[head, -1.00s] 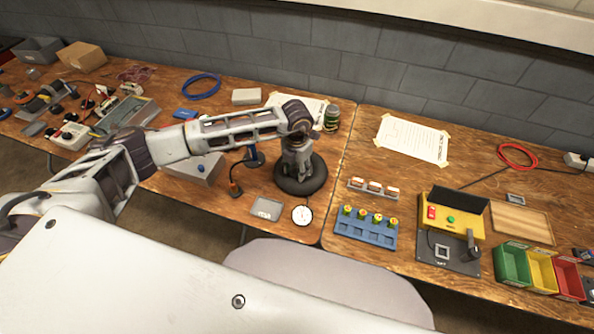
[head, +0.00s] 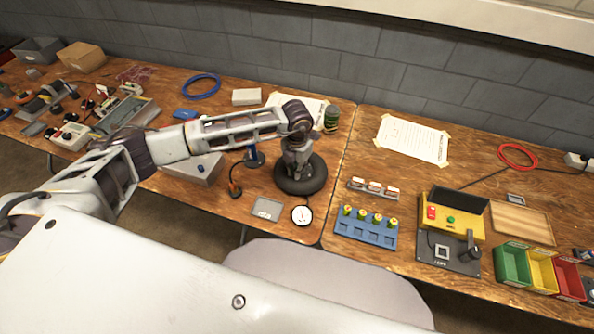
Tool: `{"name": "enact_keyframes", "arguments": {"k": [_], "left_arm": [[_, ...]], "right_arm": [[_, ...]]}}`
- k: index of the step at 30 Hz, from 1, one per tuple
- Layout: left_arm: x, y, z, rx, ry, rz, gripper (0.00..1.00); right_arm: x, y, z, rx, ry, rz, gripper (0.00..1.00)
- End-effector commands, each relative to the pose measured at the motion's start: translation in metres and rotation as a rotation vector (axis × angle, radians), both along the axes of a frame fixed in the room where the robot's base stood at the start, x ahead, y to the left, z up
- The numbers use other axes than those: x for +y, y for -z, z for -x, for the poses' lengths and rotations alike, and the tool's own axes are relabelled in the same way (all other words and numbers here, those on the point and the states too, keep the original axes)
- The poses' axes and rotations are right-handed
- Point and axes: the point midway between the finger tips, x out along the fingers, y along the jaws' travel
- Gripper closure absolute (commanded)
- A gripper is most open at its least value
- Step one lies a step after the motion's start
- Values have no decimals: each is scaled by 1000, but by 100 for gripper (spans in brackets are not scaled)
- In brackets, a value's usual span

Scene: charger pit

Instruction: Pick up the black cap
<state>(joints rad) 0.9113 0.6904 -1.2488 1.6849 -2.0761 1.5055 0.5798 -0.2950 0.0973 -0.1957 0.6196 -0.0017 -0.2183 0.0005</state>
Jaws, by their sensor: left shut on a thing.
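My left gripper (head: 298,174) points down over the black tyre (head: 288,188), which lies flat near the right end of the left table. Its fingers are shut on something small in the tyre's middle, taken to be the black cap. The cap itself is hidden by the fingers and too small to make out. I cannot tell whether it is clear of the tyre. My right gripper is not in view.
A round gauge (head: 302,215) and a grey tray (head: 267,209) lie in front of the tyre. A green-topped can (head: 331,119) stands behind it. A grey box (head: 196,169) is to its left. On the right table are a blue block (head: 366,234) and coloured bins (head: 512,264).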

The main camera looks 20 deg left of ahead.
Motion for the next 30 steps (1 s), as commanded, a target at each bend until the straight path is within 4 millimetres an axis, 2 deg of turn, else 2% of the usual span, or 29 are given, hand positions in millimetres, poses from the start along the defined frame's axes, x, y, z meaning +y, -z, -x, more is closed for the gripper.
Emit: {"name": "enact_keyframes", "arguments": {"k": [5,11,24,30], "left_arm": [[0,-2,0,-1,0,0,95],[0,-15,-1,-2,0,1,95],[0,-77,0,-2,1,1,96],[0,-95,-1,-1,0,0,96]], "right_arm": [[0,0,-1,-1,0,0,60],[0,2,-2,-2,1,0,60],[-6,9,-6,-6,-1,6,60],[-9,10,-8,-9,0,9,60]]}}
